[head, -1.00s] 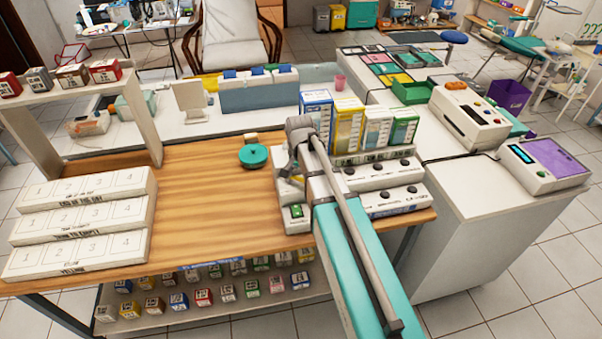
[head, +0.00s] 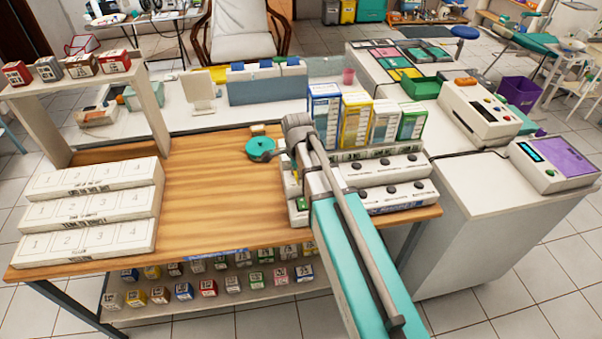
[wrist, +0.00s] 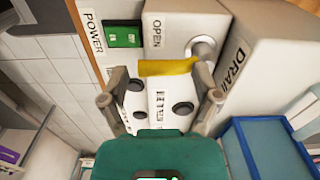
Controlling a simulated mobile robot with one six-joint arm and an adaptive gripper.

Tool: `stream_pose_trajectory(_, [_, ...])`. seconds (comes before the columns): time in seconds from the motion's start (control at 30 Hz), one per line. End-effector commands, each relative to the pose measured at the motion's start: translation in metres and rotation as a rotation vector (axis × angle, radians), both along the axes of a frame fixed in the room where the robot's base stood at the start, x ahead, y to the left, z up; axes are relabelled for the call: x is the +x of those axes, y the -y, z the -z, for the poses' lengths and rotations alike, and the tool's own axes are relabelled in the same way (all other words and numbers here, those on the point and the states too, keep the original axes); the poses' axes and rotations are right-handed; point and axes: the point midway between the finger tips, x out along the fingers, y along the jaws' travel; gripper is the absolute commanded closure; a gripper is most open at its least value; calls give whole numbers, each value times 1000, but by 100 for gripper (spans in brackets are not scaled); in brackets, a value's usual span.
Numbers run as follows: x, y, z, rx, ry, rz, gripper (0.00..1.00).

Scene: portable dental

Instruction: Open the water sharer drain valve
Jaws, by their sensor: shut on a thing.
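The water sharer is a white unit (head: 405,203) with black knobs at the right of the wooden table. In the wrist view a yellow valve lever (wrist: 168,67) lies crosswise by a round metal stem (wrist: 203,47), between the labels OPEN and DRAIN. My gripper (wrist: 163,90) has a finger on each side of the lever and is shut on it. The exact contact at the fingertips is hard to see. A green power switch (wrist: 123,34) is at the panel's upper left. In the head view my gripper (head: 293,172) is at the unit's left end, and my arm hides part of the unit.
Coloured boxes (head: 357,118) stand behind the unit. A round teal object (head: 259,149) lies just left of my gripper. White label trays (head: 90,212) are at the table's left. The middle of the wooden table (head: 205,190) is clear.

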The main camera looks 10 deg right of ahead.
Motion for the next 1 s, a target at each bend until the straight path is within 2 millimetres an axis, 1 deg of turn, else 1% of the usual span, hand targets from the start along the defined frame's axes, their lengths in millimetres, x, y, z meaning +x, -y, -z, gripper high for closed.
stream_pose_trajectory(0.03, [-5, 0, 1, -3, -11, 21, 67])
stream_pose_trajectory(0.2, [-5, -2, 1, -2, -11, 72, 67])
stream_pose_trajectory(0.67, [-5, -3, 1, -1, -11, 88, 67])
stream_pose_trajectory(0.7, [-5, -3, 1, -1, -11, 88, 14])
stream_pose_trajectory(0.77, [-5, -3, 1, 0, -11, 87, 3])
stream_pose_trajectory(0.8, [-4, -3, 1, 0, -10, 87, 0])
stream_pose_trajectory(1.0, [-3, -4, 1, 0, -8, 85, 0])
